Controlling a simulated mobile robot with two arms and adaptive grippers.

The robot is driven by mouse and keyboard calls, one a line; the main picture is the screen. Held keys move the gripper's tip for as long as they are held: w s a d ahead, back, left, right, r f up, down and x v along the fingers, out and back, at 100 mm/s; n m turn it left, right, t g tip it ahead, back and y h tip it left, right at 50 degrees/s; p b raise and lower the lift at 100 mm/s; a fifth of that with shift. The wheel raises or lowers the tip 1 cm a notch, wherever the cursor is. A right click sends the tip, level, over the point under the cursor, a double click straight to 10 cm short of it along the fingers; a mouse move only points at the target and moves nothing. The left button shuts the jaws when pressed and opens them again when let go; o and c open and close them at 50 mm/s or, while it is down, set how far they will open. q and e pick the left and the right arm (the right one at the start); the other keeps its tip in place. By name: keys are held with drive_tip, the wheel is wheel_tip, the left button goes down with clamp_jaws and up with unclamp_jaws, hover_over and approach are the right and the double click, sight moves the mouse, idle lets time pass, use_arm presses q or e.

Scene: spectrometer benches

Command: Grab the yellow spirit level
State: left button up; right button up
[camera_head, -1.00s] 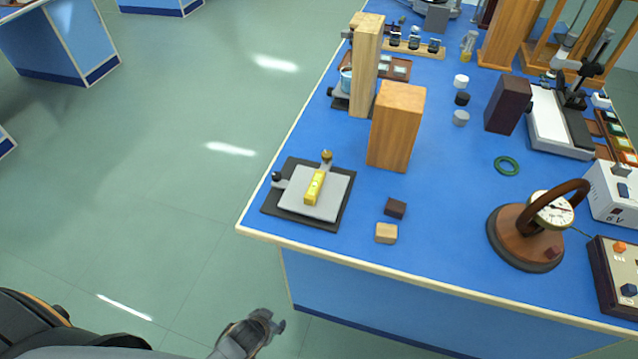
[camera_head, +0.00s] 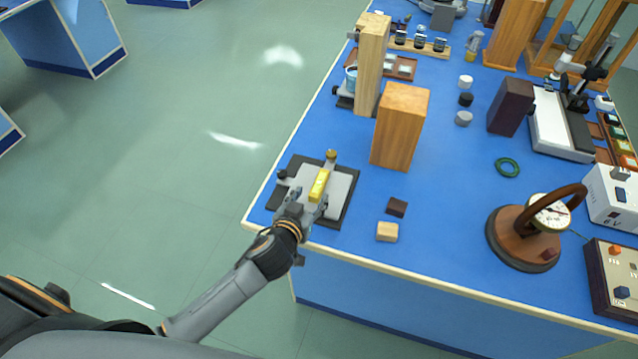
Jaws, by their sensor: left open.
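The yellow spirit level (camera_head: 319,185) lies on a light grey plate (camera_head: 340,191) on a dark base near the left front corner of the blue bench. The plate has a brass knob (camera_head: 331,155) at the back and a black knob at the left. My left gripper (camera_head: 307,205) is open over the front part of the plate, just in front of the level's near end. Whether a finger touches the level or plate cannot be told. The gripper hides the front left of the plate. My right gripper is not in view.
A wooden block (camera_head: 401,127) stands behind the plate to the right. A small dark block (camera_head: 397,207) and a small light wood block (camera_head: 387,232) lie to the right. A dial instrument (camera_head: 525,232) stands farther right. Floor is open left of the bench.

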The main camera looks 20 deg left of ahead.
sight(318, 184)
use_arm(q)
drive_tip(key=x, duration=0.3)
drive_tip(key=shift+w, duration=0.15)
drive_tip(key=shift+w+f+p, duration=0.2)
drive_tip(key=shift+w+p, duration=0.15)
drive_tip(key=shift+w, duration=0.1)
drive_tip(key=x, duration=0.4)
drive_tip(key=shift+w+a+f+p, duration=0.1)
drive_tip(key=shift+f+p, duration=0.1)
drive_tip(key=shift+p, duration=0.1)
clamp_jaws()
